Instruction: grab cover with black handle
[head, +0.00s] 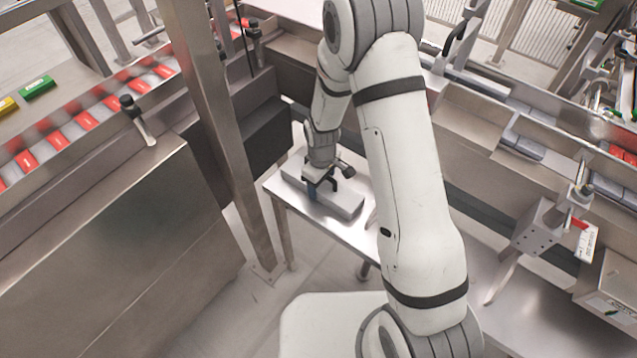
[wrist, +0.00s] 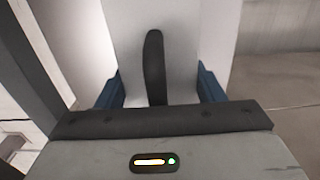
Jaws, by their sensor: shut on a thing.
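The cover (head: 343,203) is a long, light grey block at the steel table, below the end of my arm in the head view. In the wrist view the pale cover (wrist: 183,45) runs away from me, with its curved black handle (wrist: 153,65) standing near the middle. My gripper (wrist: 159,88) has its blue fingers on either side of the cover, shut on its body with the handle between them. In the head view my gripper (head: 314,190) is partly hidden by the wrist. I cannot tell whether the cover touches the table.
The small steel table (head: 292,204) has bare edges around the cover. A metal post (head: 222,130) stands close on its left. A conveyor with red packs (head: 85,118) runs at the left, and machine guides and brackets (head: 545,225) stand at the right.

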